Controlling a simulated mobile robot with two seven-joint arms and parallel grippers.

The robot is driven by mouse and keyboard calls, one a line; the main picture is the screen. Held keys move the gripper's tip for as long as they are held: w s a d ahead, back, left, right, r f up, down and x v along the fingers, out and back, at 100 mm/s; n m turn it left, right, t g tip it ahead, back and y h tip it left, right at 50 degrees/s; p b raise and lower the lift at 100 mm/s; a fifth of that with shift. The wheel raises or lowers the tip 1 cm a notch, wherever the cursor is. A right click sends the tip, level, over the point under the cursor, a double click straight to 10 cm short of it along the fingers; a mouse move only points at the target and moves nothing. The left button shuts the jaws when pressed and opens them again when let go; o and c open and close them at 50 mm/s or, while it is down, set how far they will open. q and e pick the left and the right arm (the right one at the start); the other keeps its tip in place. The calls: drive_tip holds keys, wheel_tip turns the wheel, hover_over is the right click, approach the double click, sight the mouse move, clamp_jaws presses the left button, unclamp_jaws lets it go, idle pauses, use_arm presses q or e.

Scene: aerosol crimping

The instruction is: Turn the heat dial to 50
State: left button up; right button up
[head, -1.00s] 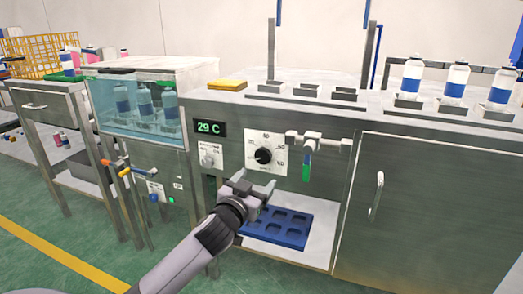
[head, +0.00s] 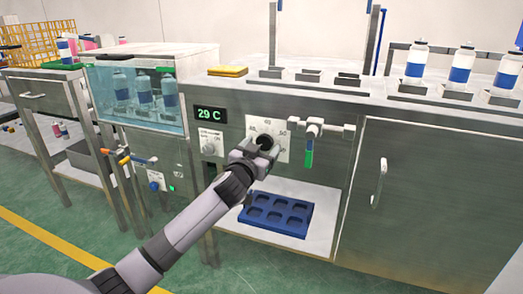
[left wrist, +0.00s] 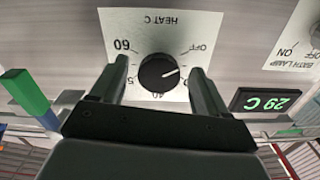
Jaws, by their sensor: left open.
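The round black heat dial (head: 265,141) sits on a white scale plate (head: 281,128) on the steel cabinet front. My left gripper (head: 256,149) is at the dial, open. In the left wrist view, its fingers (left wrist: 160,72) stand on both sides of the dial (left wrist: 158,76), with small gaps showing. The view is turned over; the dial's white mark points right and slightly up, below the OFF label. The 60 label is readable, 40 is partly visible, and a finger partly covers another number. The display (head: 210,115) reads 29 C.
A lamp switch (head: 209,143) is left of the dial. A green-handled valve (head: 310,148) sticks out just right of it. A blue tray (head: 276,214) lies on the shelf below. A glass-fronted bath (head: 100,90) with bottles stands at left.

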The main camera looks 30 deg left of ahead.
use_arm(q)
drive_tip(key=shift+w, duration=0.15)
drive_tip(key=shift+c, duration=0.2)
drive_tip(key=c, duration=1)
